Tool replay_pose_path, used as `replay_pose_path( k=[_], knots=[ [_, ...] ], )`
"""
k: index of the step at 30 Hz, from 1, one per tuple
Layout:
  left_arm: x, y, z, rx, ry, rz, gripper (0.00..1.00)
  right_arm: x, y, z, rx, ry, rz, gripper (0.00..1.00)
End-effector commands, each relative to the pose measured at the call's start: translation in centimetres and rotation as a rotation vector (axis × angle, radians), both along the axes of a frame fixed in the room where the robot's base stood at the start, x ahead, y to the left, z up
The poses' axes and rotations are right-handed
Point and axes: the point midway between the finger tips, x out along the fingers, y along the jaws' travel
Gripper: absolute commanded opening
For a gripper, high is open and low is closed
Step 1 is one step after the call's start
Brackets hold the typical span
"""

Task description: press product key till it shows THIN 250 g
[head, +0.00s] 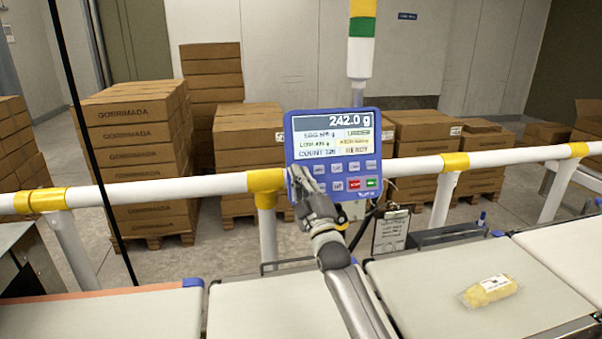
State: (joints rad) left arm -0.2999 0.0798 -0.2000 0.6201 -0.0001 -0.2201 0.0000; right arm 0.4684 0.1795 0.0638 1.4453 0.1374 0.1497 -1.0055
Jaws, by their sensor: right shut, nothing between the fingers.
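The blue checkweigher panel (336,155) stands at the middle of the head view. Its top line reads 242.0 g. A line below seems to read EGG 500 g, then a LOW line, COUNT and READY; the small text is blurred. Two rows of keys sit under the screen, with a red key (354,184) and a green key (371,183) at lower right. My right gripper (296,172) is shut and empty, with its fingertips at the panel's lower left keys, hiding some of them. I cannot tell whether it touches a key. My left gripper is not in view.
A wrapped yellow pack (490,290) lies on the right belt (420,290). A white rail (150,193) with yellow joints runs behind the belts. A clipboard (391,232) hangs below the panel. Stacked cartons (135,150) stand behind the rail.

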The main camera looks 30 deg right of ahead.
Motion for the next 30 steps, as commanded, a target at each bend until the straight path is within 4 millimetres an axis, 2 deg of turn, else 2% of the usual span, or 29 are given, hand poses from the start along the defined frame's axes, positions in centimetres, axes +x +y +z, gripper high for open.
replay_pose_path(
  k=[30],
  knots=[
    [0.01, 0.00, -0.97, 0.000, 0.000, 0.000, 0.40, 1.07, -0.29, -0.29, -0.001, -0.001, 0.000, 0.00]
  ],
)
